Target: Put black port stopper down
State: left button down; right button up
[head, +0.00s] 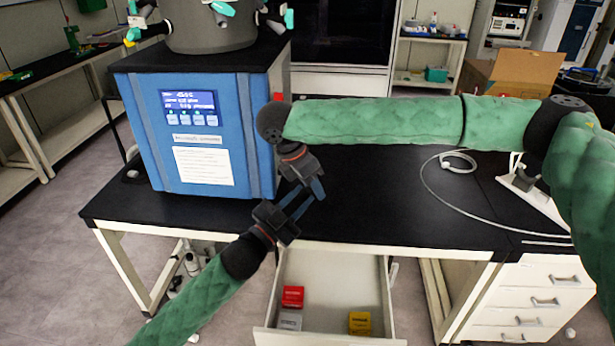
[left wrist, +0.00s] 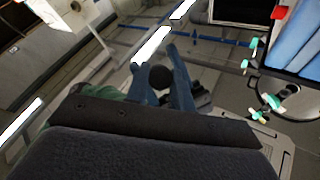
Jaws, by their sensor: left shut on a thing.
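The black port stopper (left wrist: 160,77) shows as a dark round shape between the fingers of my left gripper (left wrist: 163,82) in the left wrist view. The gripper is shut on it. In the head view my left gripper (head: 299,202) comes up from the lower left, over the table's front edge. I cannot make out the stopper there. My right gripper (head: 310,182) points down close to the left one, in front of the machine's right side. Their fingers overlap in the picture, so I cannot tell whether they touch or whether the right one is open.
The blue freeze dryer (head: 140,120) stands on the left of the black table (head: 370,205), with turquoise-handled ports on its chamber (head: 210,35). Below, an open drawer (head: 330,338) holds red (head: 292,297), grey (head: 289,321) and yellow (head: 360,323) boxes. A thin cable (head: 440,198) lies right. The table's middle is clear.

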jog(key=shift+f, duration=0.1)
jog(key=shift+c, duration=0.2)
grip_shut()
pick_arm(q)
jog(key=c, duration=1.1)
grip_release()
